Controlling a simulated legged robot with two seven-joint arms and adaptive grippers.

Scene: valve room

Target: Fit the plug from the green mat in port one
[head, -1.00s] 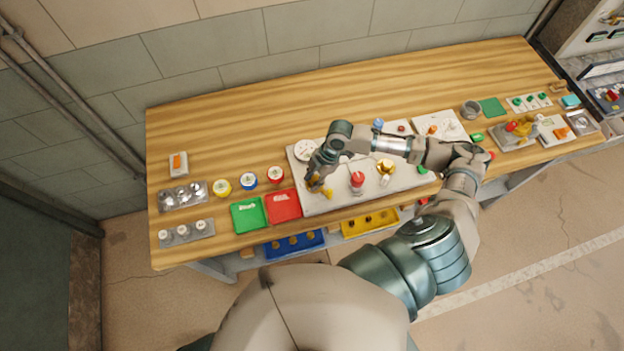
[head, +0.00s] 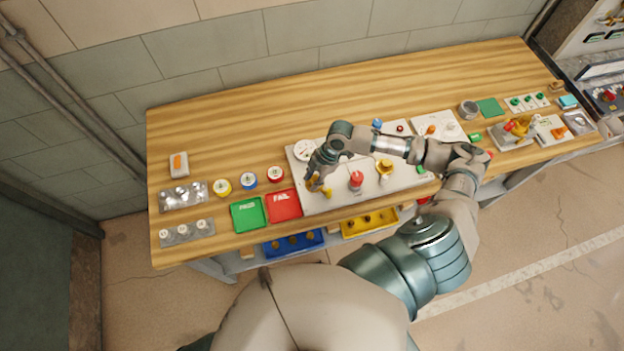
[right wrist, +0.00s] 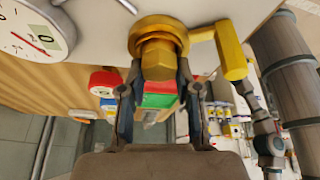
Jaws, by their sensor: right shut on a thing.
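My right gripper (head: 314,180) is over the left front part of the white panel (head: 310,207). In the right wrist view its fingers (right wrist: 160,95) are shut on a yellow, brass-like hex-bodied fitting (right wrist: 158,60). The fitting has a round flange against or very near the white panel and a yellow lever-like arm (right wrist: 231,50) beside it. I cannot tell whether this is the plug, or which port it is at. The small green mat (head: 490,107) at the back right looks empty. My left gripper is not in view.
A red knob (head: 356,180) and another brass fitting (head: 384,167) stand on the panel right of my gripper. A round dial (head: 304,150) is behind it. A red FAIL tray (head: 284,206) and green PASS tray (head: 249,214) lie to the left.

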